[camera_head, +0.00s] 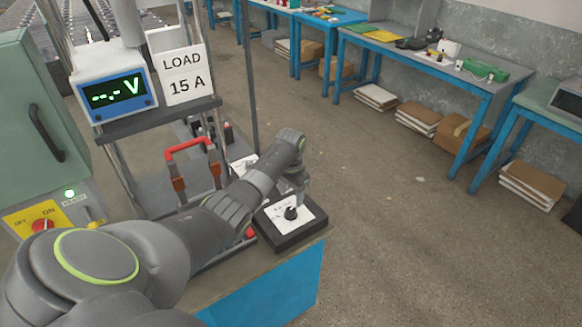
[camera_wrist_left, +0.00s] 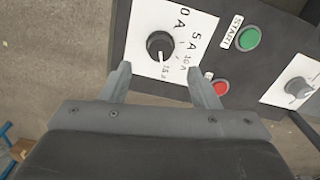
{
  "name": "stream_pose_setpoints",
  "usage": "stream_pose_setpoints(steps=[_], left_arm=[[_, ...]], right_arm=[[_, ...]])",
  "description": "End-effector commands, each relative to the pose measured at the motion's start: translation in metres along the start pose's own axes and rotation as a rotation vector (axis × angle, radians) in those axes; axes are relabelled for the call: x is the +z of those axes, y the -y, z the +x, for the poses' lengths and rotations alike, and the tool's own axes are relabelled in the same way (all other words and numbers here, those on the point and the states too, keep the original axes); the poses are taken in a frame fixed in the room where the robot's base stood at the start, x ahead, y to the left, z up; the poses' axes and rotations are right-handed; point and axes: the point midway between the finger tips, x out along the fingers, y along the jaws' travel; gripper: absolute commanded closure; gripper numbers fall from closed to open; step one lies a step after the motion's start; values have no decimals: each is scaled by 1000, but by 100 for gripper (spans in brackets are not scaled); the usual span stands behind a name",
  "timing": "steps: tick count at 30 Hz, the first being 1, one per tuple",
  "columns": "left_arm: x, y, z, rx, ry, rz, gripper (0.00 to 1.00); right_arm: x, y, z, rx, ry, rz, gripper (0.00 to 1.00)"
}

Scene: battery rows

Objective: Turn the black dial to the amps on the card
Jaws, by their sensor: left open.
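The card (camera_head: 184,75) reads "LOAD 15 A". The black dial (camera_head: 291,213) sits on a white plate on a dark box at the bench corner. In the left wrist view the dial (camera_wrist_left: 160,45) is ringed by the marks 0 A, 5 A, 10 A and 15. Its pale pointer line seems to face down near the 15 mark; exact alignment is hard to tell. My left gripper (camera_wrist_left: 158,69) is open and empty, its fingertips just short of the dial, one to each side. In the head view my left gripper (camera_head: 299,196) is over the box, partly hidden by its wrist.
A green START button (camera_wrist_left: 248,38), a red button (camera_wrist_left: 220,87) and a grey knob (camera_wrist_left: 297,86) lie beside the dial. A meter (camera_head: 116,93) shows "--.- V". A red-handled lever (camera_head: 189,148) stands left of my forearm. Open floor lies right of the bench.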

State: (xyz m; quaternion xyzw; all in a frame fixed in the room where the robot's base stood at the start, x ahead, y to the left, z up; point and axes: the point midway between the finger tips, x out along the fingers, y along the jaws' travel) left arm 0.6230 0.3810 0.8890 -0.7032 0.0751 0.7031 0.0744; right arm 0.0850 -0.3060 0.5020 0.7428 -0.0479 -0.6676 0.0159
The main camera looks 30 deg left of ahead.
Motion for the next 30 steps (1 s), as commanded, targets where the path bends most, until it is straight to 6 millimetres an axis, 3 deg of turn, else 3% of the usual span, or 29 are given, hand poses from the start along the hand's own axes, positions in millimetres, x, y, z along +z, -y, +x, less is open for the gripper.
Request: stream_pose_setpoints(steps=[9, 15, 30], left_arm=[[-1, 1, -69, -4, -6, 2, 44], [-1, 1, -97, -2, -3, 1, 44], [0, 0, -106, -2, -1, 1, 44]], right_arm=[[1, 0, 5, 0, 0, 0, 66], [1, 1, 8, 0, 0, 0, 66], [1, 1, 9, 0, 0, 0, 66]])
